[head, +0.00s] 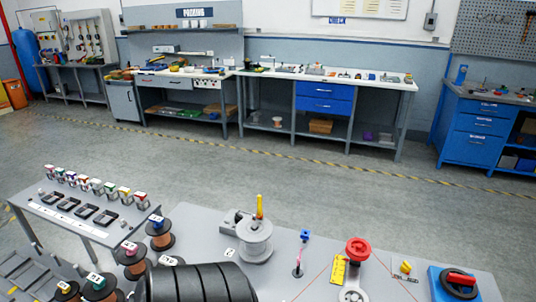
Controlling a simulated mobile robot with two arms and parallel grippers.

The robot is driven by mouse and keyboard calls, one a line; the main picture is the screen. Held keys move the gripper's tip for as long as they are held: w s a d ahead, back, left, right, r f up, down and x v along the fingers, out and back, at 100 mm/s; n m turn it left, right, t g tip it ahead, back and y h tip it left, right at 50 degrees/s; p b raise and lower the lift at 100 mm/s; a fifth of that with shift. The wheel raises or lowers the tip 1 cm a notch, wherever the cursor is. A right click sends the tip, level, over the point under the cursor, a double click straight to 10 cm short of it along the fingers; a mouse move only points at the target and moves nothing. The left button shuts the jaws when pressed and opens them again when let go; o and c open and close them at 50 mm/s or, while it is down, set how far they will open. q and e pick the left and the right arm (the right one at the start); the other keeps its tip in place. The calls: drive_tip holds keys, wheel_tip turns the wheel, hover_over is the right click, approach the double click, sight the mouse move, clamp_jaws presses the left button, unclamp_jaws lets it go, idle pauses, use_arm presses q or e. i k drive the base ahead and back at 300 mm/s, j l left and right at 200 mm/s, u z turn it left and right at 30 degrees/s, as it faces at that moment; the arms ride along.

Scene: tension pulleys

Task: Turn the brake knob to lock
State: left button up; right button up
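The grey bench in front of me (300,228) carries several knobs, and I cannot tell for sure which is the brake knob. A red and black knob sits on a blue box (438,292) at the bench's right end. A red round knob (357,246) stands on a light round base beside a yellow ruler-like plate (338,270). A small yellow knob (405,266) is between these two. A small blue knob (305,235) tops a thin post. Neither of my grippers shows, and nothing visible touches the knobs.
A pale spool (256,243) with a yellow upright piece stands left of the knobs. Several copper-coloured wire spools (159,236) stand at the left. A side table (85,222) holds black trays and coloured parts. Open floor (300,165) lies beyond, before the wall workbenches.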

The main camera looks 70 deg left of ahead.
sight(238, 217)
drive_tip(key=u, duration=2.4)
